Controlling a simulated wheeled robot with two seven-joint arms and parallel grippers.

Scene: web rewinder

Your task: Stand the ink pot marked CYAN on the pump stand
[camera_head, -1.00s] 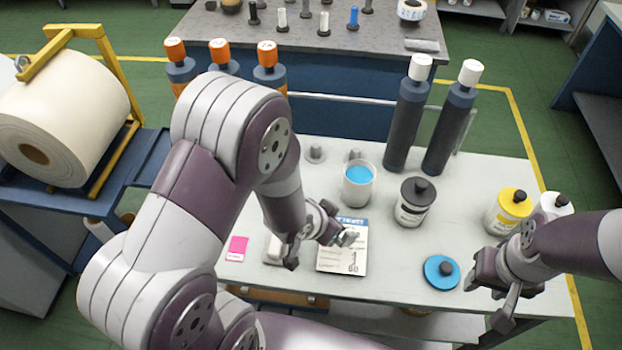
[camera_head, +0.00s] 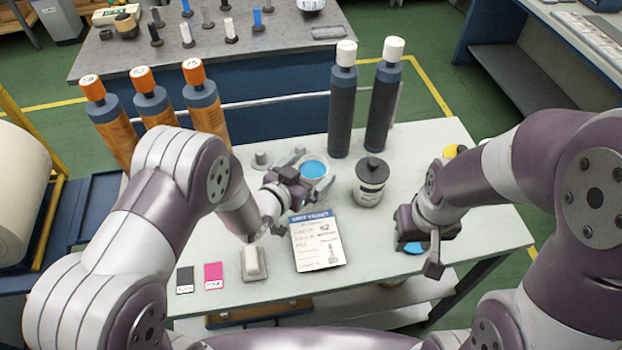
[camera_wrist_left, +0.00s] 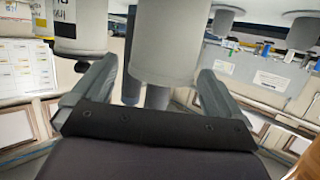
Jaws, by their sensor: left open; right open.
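An open white pot with bright blue ink (camera_head: 314,168) stands on the pale table; no CYAN mark is readable on it. My left gripper (camera_head: 296,178) is open at its left side, with fingers pointing towards it. In the left wrist view a pale pot (camera_wrist_left: 168,45) stands between the open fingers (camera_wrist_left: 150,95); I cannot tell whether they touch it. My right gripper (camera_head: 420,248) is open over the blue disc-shaped lid (camera_head: 414,247), partly hiding it. I cannot make out for certain which thing is the pump stand.
A white pot with a black lid (camera_head: 370,183) stands close right of the blue-ink pot. Two tall dark bottles (camera_head: 343,100) stand behind. Orange-capped bottles (camera_head: 205,100) are at back left. A printed card (camera_head: 318,243) lies in front. A yellow pot (camera_head: 452,150) is mostly hidden.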

